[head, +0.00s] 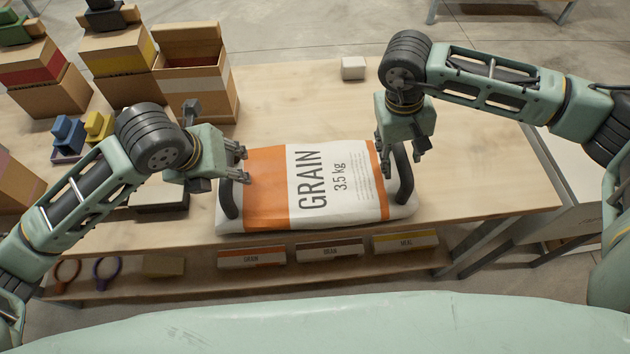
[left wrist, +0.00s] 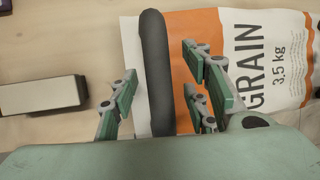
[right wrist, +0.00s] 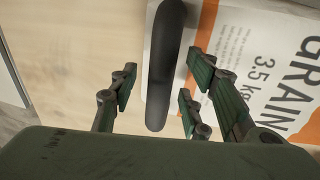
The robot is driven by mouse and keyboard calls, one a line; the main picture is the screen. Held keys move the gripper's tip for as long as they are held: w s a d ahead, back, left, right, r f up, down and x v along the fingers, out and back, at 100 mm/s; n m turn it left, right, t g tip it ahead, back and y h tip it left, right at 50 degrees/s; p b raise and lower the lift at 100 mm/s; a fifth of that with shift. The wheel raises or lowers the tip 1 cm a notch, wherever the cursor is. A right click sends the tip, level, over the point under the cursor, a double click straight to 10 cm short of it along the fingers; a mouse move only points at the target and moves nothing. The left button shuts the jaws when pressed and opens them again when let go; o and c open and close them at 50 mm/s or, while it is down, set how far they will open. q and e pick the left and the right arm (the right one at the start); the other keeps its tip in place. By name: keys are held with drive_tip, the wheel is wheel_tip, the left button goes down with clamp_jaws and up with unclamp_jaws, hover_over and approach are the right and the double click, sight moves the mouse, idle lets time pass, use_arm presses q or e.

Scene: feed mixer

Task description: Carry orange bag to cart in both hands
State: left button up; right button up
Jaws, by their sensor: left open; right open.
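The orange and white bag (head: 266,190), printed GRAIN 3.5 kg, lies flat on the wooden table with a dark handle at each end. My left gripper (head: 238,165) is open at the left handle (head: 229,198); in the left wrist view its fingers (left wrist: 160,90) are on both sides of that handle (left wrist: 155,60). My right gripper (head: 398,160) is open at the right handle (head: 404,175); in the right wrist view its fingers (right wrist: 158,88) are on both sides of that handle (right wrist: 164,60). Neither gripper is closed on a handle. No cart is clearly identifiable.
The table (head: 290,95) has clear room behind the bag, apart from a small white block (head: 353,68). Cardboard boxes (head: 197,75) stand at the back left. A dark, pale-topped box (left wrist: 42,95) lies left of the bag. Labelled bins (head: 330,250) sit on the shelf below.

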use_arm(q)
drive_tip(key=shift+w+f, duration=0.15)
drive_tip(key=shift+f, duration=0.15)
use_arm(e)
drive_tip(key=shift+f, duration=0.35)
use_arm(q)
drive_tip(key=shift+c, duration=0.4)
use_arm(e)
drive_tip(key=shift+c, duration=0.4)
use_arm(q)
clamp_jaws()
use_arm(e)
clamp_jaws()
use_arm(q)
drive_tip(key=shift+w+r, duration=0.25)
drive_tip(key=shift+r, duration=0.1)
use_arm(e)
drive_tip(key=shift+w+r, duration=0.25)
drive_tip(key=shift+r, duration=0.05)
